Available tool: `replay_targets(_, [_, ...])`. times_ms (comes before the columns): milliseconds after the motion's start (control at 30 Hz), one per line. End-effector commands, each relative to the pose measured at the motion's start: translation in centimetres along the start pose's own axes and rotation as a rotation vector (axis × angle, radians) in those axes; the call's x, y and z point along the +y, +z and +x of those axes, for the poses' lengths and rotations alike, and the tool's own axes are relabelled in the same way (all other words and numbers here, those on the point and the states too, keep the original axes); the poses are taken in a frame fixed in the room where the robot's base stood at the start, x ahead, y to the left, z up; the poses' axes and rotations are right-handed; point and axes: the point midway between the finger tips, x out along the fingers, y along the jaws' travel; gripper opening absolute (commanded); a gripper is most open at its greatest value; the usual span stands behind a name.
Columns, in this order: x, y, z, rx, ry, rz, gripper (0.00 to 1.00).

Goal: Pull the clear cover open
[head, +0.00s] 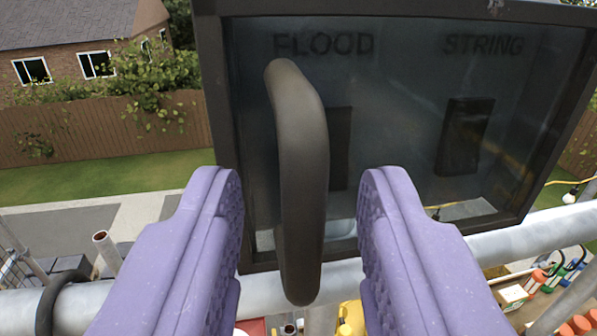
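The clear cover (400,110) is a see-through pane in a dark frame, and it looks shut over the box. Behind it show the words FLOOD and STRING and two dark switches; the right switch (465,136) is in plain sight, and the left one (340,148) is partly hidden by the handle. A dark upright bar handle (302,185) stands out from the left part of the cover. My gripper (300,200) is open, with one purple finger on each side of the handle's lower half. Gaps show between the handle and both fingers.
A grey scaffold pipe (530,236) runs across just below the box. A short upright pipe end (105,248) stands at left. Several colourful items lie far below at right. A wooden fence (110,130) and a brick house (70,50) are in the background.

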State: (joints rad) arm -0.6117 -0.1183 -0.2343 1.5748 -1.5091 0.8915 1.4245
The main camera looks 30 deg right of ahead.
Motion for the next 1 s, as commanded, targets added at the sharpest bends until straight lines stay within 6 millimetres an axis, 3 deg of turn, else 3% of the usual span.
replay_targets(167, [0.01, 0.05, 0.03, 0.000, 0.000, 0.000, 0.38])
replay_targets(367, [0.00, 0.05, 0.01, -0.001, 0.000, 0.000, 0.00])
replay_targets(1000, [-0.01, 0.04, 0.00, -0.001, -0.001, 0.000, 0.00])
